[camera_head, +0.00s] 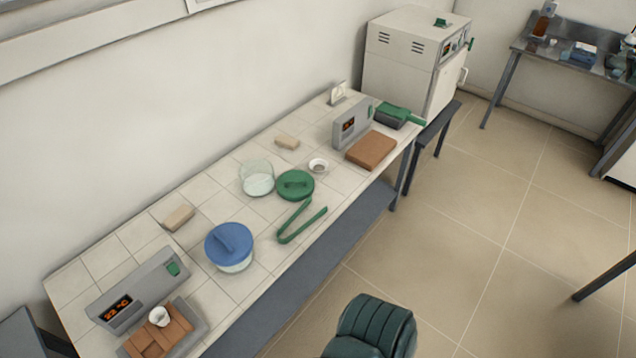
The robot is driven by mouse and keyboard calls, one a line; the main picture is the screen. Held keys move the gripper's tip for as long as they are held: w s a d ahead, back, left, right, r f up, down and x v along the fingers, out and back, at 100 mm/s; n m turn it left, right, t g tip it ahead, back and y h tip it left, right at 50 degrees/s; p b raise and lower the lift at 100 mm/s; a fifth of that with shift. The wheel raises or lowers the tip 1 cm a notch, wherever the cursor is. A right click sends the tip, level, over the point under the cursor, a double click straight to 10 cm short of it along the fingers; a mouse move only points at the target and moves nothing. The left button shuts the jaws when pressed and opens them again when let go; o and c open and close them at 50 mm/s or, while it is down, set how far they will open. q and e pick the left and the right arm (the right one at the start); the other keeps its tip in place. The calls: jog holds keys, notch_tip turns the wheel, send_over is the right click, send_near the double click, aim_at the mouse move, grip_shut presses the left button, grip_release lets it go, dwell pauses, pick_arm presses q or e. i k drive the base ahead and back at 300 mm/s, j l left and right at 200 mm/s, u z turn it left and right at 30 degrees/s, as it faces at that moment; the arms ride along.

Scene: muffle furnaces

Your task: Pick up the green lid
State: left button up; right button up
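The green lid (295,185) lies flat on the white tiled table, with a raised bar handle on top. It is beside an open, empty-looking glass jar (257,178) and close to green tongs (301,222). A second glass jar wears a blue lid (229,245), nearer the front left. Neither of my grippers is in view.
The tiled table (205,293) also holds a small white dish (318,166), a brown block (371,150), grey display devices (352,124) and pale blocks. A white furnace (413,65) stands beyond its far end. A dark green ribbed object (372,328) is at the bottom; the floor rightward is mostly clear.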

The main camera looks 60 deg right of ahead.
aim_at(294, 185)
jog(key=k+z, duration=0.1)
jog(key=z, duration=1.7)
jog(key=i, duration=0.1)
jog(key=l+u, duration=0.05)
